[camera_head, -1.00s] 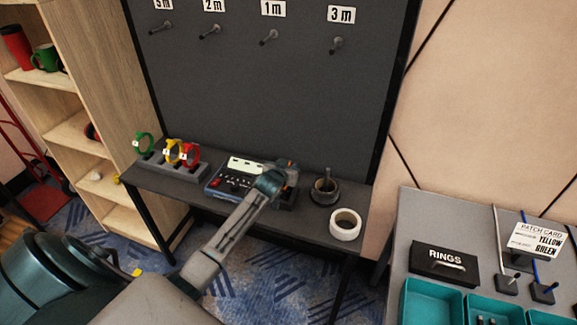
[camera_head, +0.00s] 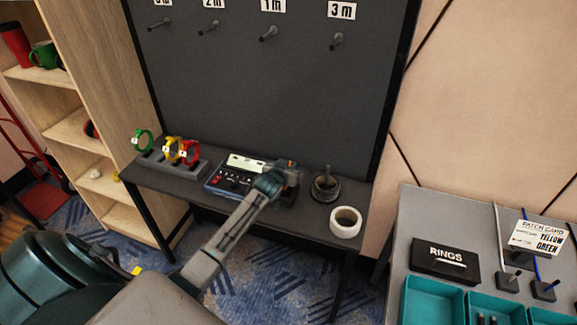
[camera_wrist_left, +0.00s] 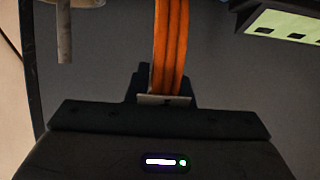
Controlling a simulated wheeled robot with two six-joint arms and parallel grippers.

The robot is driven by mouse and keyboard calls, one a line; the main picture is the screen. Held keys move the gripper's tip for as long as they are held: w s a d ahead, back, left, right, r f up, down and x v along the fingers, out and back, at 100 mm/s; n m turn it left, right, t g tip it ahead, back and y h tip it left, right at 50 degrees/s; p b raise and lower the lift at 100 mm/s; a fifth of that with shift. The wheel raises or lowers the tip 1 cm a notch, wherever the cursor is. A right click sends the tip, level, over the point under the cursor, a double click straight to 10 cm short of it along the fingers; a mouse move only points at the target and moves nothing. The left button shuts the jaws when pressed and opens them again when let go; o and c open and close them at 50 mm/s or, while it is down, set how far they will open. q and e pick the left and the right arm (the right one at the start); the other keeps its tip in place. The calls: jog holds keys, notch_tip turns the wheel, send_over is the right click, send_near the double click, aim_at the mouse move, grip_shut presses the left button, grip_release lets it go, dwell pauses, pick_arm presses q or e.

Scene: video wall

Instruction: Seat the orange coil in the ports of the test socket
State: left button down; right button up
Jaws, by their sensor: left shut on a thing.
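The orange coil (camera_wrist_left: 170,45) shows in the left wrist view as an upright orange band. My left gripper (camera_wrist_left: 165,97) is shut on it at the band's near end. The unit has dark blue sides, red controls and a pale strip. A pale green panel with dark square openings (camera_wrist_left: 285,24), apparently the test socket, is at the upper right of the wrist view, apart from the coil. My right gripper is not in view.
Green, yellow and red coils (camera_head: 189,152) stand in a rack on the left of the bench (camera_head: 295,218). A dark holder with a post (camera_head: 325,187) and a white tape roll (camera_head: 345,222) stand right of my gripper. A pegboard rises behind. Teal trays (camera_head: 432,302) are at lower right.

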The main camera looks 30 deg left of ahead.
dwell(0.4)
pick_arm(q)
jog(key=shift+f, duration=0.2)
jog(key=shift+f, duration=0.3)
dwell(0.3)
jog(key=c, duration=1.2)
grip_release()
jog(key=b+v, duration=0.2)
jog(key=v, duration=0.9)
jog(key=shift+f+b, duration=0.1)
jog(key=shift+b, duration=0.2)
